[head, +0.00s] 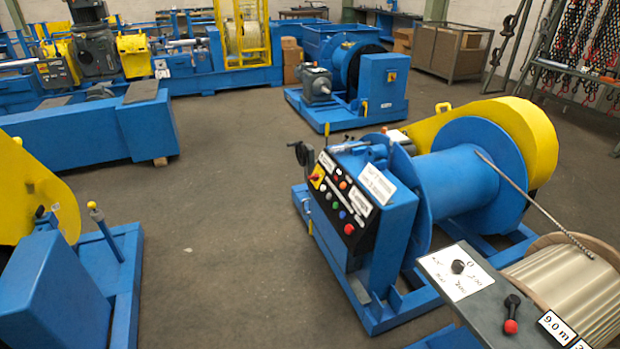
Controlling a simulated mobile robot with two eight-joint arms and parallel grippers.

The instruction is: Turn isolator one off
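A blue winch has a sloping black control panel (343,203) on its near left end. At the panel's upper left is a red rotary switch on a yellow plate (317,178), which looks like an isolator. Its number and exact handle position are too small to read. Several coloured buttons and white label strips sit beside it. Another blue winch at the back has a yellow plate with a small dark mark (391,76) on its box; I cannot tell whether it is an isolator. Neither of my grippers shows in the head view.
A grey console (450,262) with a dark knob and a red-tipped lever stands at the lower right, beside a rope drum (575,290). A blue and yellow machine (50,285) fills the lower left. Open grey floor (225,220) lies between it and the winch.

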